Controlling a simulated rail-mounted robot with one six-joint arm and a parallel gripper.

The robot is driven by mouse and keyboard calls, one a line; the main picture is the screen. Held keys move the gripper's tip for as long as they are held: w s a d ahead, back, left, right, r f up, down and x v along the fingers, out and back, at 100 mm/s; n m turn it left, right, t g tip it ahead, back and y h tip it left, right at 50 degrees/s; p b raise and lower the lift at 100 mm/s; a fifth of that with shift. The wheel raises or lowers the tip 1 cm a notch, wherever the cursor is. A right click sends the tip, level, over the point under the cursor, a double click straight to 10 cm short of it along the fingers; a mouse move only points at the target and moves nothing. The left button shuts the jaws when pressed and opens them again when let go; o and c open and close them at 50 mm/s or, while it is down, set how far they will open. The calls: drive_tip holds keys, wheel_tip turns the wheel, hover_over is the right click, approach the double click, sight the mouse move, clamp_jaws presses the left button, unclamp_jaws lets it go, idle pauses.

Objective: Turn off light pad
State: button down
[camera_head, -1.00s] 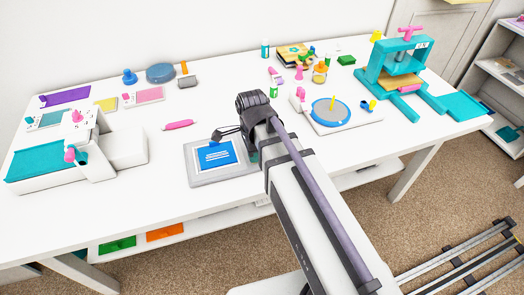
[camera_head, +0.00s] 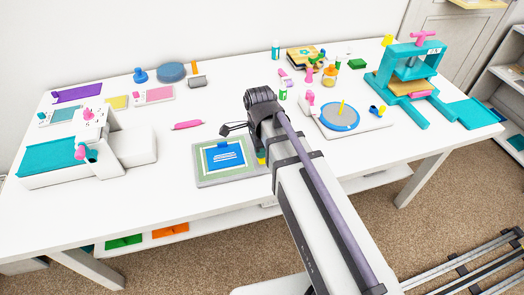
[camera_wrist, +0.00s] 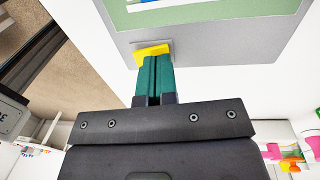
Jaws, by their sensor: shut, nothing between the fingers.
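The light pad (camera_head: 207,178) lies flat on the white table, with a grey border, a pale green panel and a blue sheet (camera_head: 224,156) on it. In the wrist view the grey border of the pad (camera_wrist: 225,52) and part of its green panel show at the top. A yellow switch (camera_wrist: 151,49) sits at the pad's edge. My gripper (camera_wrist: 153,60) is shut and empty, its green fingertips right at the switch; I cannot tell whether they touch it. In the head view my arm hides most of the gripper and the pad's right side.
A white machine with a teal bed (camera_head: 48,158) stands at the left. A pink tool (camera_head: 187,125) lies behind the pad. A round turntable (camera_head: 339,116) and a teal press (camera_head: 411,75) stand to the right. The table front of the pad is clear.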

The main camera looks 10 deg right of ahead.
wheel_tip(320, 180, up, 13)
drive_tip(key=w+p, duration=0.1)
drive_tip(key=p, duration=1.1)
drive_tip(key=shift+w+r, duration=0.2)
drive_tip(key=shift+g, duration=0.6)
drive_tip(key=b+x, duration=1.3)
drive_tip(key=x, duration=0.1)
drive_tip(key=shift+b, duration=0.35)
